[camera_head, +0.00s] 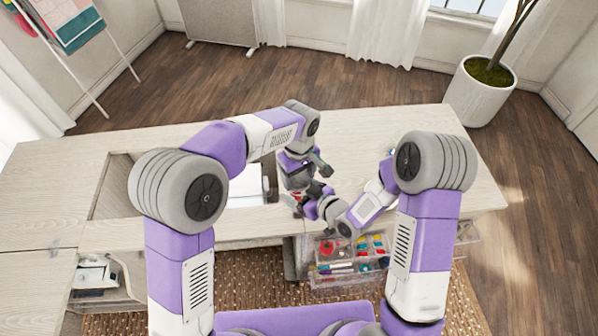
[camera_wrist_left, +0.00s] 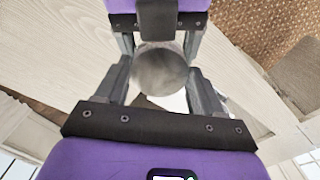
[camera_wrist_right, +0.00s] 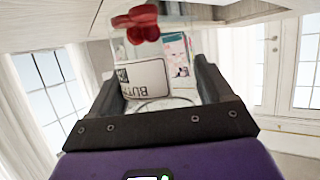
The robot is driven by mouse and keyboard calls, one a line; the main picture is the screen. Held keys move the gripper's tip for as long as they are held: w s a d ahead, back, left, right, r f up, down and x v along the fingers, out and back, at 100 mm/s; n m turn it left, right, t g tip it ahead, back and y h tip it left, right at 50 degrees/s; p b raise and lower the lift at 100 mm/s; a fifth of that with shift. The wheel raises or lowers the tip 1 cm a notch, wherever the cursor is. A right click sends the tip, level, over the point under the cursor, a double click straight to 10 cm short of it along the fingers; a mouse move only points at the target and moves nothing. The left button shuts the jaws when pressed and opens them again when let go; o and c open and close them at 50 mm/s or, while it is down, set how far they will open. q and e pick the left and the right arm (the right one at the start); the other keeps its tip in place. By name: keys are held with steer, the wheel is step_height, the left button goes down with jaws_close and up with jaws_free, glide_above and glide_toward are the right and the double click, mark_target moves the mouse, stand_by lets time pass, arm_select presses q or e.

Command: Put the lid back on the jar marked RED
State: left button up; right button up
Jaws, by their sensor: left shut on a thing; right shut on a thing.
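My left gripper (camera_head: 294,184) points down over the front edge of the table. In the left wrist view its fingers are closed around a round grey lid (camera_wrist_left: 160,70). My right gripper (camera_head: 310,203) comes in from the right, close below the left one. In the right wrist view its fingers hold a clear jar (camera_wrist_right: 158,50) with red pieces (camera_wrist_right: 140,22) inside and a white label (camera_wrist_right: 146,78). The label is only partly readable, with letters like "BUT". I cannot tell whether the lid touches the jar's rim.
An open clear drawer (camera_head: 350,280) with several colourful sewing items sits below the table's front edge. A recess with a white machine part (camera_head: 245,188) lies to the left.

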arm_select(q)
steer(key=shift+f, duration=0.55)
stand_by(0.5)
arm_select(e)
jaws_close()
arm_select(q)
steer(key=m, duration=0.3)
steer(key=shift+a, duration=0.1)
steer(key=o, duration=1)
steer(key=shift+r, duration=2.25)
